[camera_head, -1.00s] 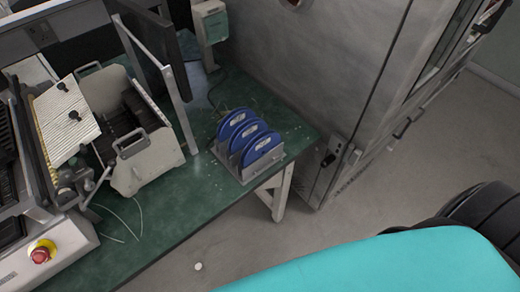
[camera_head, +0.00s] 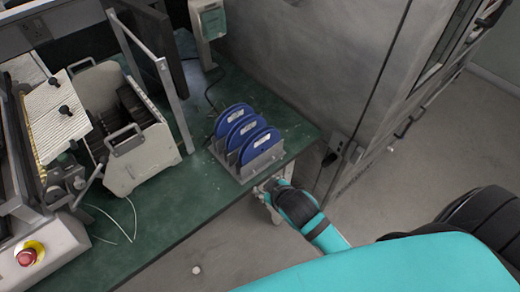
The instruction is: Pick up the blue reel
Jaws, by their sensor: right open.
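Three blue reels stand upright in a row: a back one (camera_head: 232,117), a middle one (camera_head: 242,131) and a front one (camera_head: 260,144). They sit in a grey metal rack (camera_head: 264,163) near the right end of the green table. My right gripper (camera_head: 263,189) is open, just off the table's front edge, below and to the right of the rack in the picture. It is small here, and it looks empty and apart from the reels. My left gripper is out of view.
The green table (camera_head: 190,195) is bare left of the rack. A white machine with a handle (camera_head: 140,155) and an emergency stop button (camera_head: 28,254) stand further left. A metal upright (camera_head: 172,108) rises left of the rack. A large grey cabinet (camera_head: 300,60) stands behind.

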